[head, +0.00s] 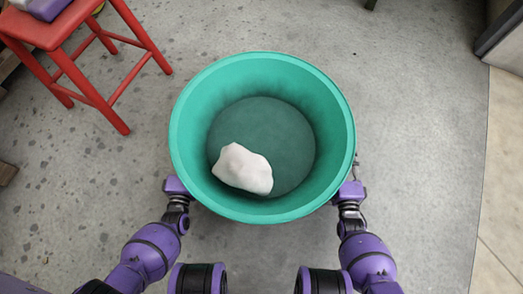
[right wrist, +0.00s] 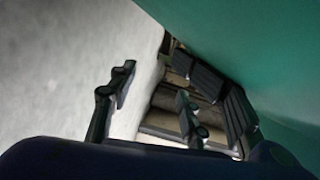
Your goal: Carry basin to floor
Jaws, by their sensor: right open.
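The green basin (head: 190,110) is round and shows from above in the middle of the head view. A white lump (head: 242,168) lies on its bottom, toward the near left. My left gripper (head: 177,186) is at the basin's near left side; its fingers are hidden by the basin. My right gripper (head: 352,185) is at the near right side. In the right wrist view its dark fingers (right wrist: 160,98) are apart, with the basin's green wall (right wrist: 240,40) close along the right. I cannot tell whether they touch it.
A red stool (head: 85,65) with a purple and white item (head: 45,8) on it stands at the upper left. A dark-edged object (head: 497,30) is at the upper right. Grey speckled floor (head: 420,150) is clear around the basin.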

